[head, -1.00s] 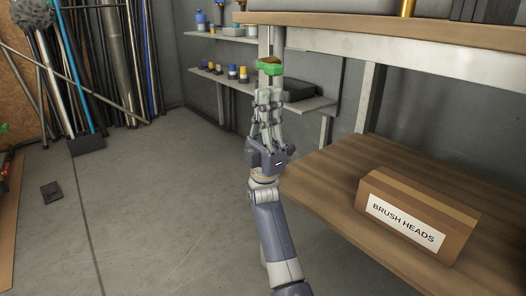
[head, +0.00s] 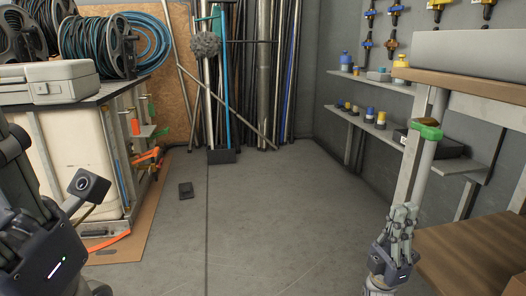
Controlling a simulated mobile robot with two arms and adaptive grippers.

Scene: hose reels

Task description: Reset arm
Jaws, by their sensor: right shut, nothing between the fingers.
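My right gripper (head: 404,212) is at the lower right of the head view, in front of the lower wooden shelf of the workbench. Its grey fingers point up and are shut with nothing between them. It stands below a green clamp-like piece on the bench's upright and is apart from it. My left arm comes in at the lower left, dark, with a small white light on its wrist. Only a little of my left gripper (head: 100,288) shows at the bottom edge, so its fingers cannot be read.
A bench at left holds hose reels (head: 97,46) and a grey case (head: 48,82). Poles and pipes (head: 262,80) lean in the back corner. A wooden workbench (head: 465,84) stands at right.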

